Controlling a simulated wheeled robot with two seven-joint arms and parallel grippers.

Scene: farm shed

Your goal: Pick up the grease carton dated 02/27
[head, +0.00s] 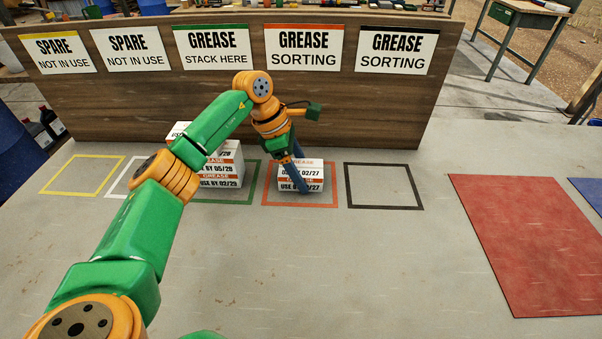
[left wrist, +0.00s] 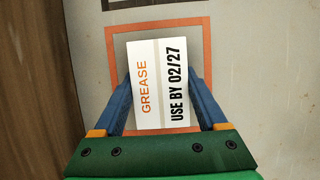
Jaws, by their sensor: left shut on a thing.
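The white grease carton dated 02/27 (head: 314,172) is the upper of two cartons stacked in the orange square (head: 334,194). In the left wrist view, this carton (left wrist: 147,60) reads "USE BY 02/27". My left gripper (head: 301,184) reaches down from above, its blue fingers on two opposite sides of the upper carton, shut on it. The lower carton (head: 312,184) also has a white and orange label, its date partly covered by a finger. I cannot see a gap between the two cartons. My right gripper is not in view.
Several grease cartons (head: 230,165) are stacked in the green square just left, partly behind my left arm. The black square (head: 383,186) is empty, as is the yellow one (head: 82,175). A wooden board (head: 345,105) with signs stands behind. A red mat (head: 530,240) lies right.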

